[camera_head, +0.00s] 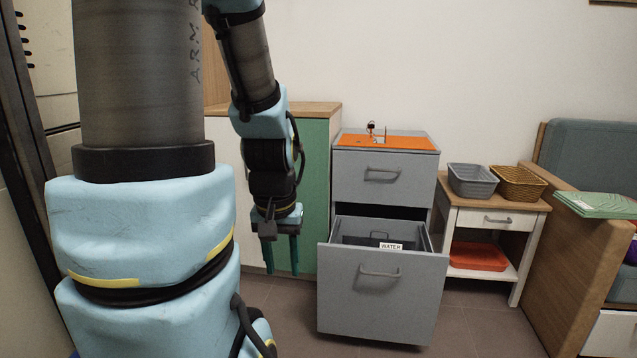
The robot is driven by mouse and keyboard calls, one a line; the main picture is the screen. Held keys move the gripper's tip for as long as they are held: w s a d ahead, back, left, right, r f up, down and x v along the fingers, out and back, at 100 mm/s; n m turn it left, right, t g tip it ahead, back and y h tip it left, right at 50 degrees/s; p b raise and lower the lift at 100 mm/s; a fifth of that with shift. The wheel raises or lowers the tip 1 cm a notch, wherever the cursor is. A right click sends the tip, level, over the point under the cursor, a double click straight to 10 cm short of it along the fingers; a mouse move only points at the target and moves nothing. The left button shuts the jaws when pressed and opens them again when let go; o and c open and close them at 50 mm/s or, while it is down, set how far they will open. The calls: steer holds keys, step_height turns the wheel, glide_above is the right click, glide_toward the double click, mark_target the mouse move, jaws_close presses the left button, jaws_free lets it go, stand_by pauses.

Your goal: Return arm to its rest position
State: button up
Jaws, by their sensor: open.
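My arm is raised at the left of the head view, its forearm bent down toward the middle. My gripper (282,256) points down with its two teal fingers apart and nothing between them. It hangs to the left of the open lower drawer (383,290) of the grey cabinet, in front of the green panel. The fingers appear clear of the drawer in the picture, but the exact gap in depth cannot be told.
The pulled-out drawer holds a thing labelled WATER (390,246). The upper drawer (383,180) is shut beneath an orange top (385,140). A side table (535,205) with grey (472,180) and wicker (518,183) baskets and a sofa (590,155) stand right. Floor shows in front.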

step_height(320, 180, up, 27)
steer(key=p, duration=2.5)
steer(key=shift+r, duration=0.15)
